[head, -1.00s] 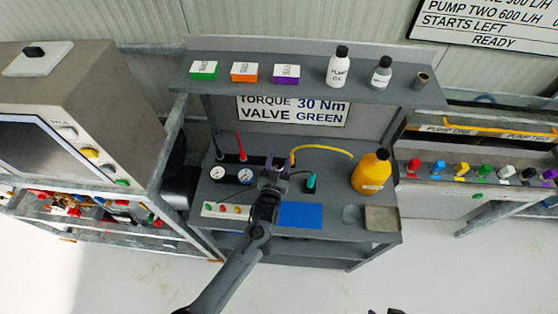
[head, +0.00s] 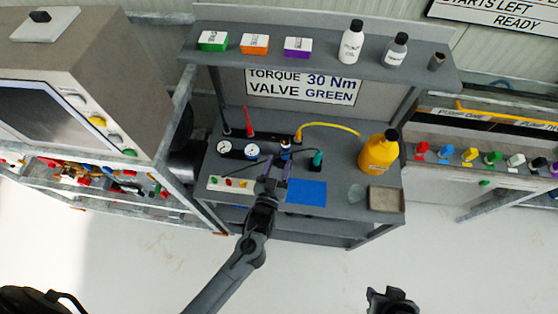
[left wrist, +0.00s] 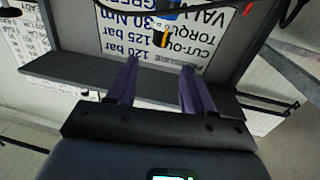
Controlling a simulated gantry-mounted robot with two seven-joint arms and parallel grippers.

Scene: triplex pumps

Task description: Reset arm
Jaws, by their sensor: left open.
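My left gripper (head: 274,182) reaches in from below to the front of the grey workbench (head: 340,232). Its purple fingers are apart with nothing between them; they also show open and empty in the left wrist view (left wrist: 160,75). A small dark and blue item (head: 285,149) stands on the bench just beyond the fingertips, apart from them as far as I can tell. A dark part of my right arm (head: 392,302) shows at the bottom edge; its jaws cannot be made out.
The bench holds two gauges (head: 238,149), a blue mat (head: 306,193), a yellow bottle (head: 379,153) and a shallow tray (head: 387,200). A shelf (head: 330,67) with boxes and bottles is above. A cabinet (head: 100,60) stands left. The floor in front is clear.

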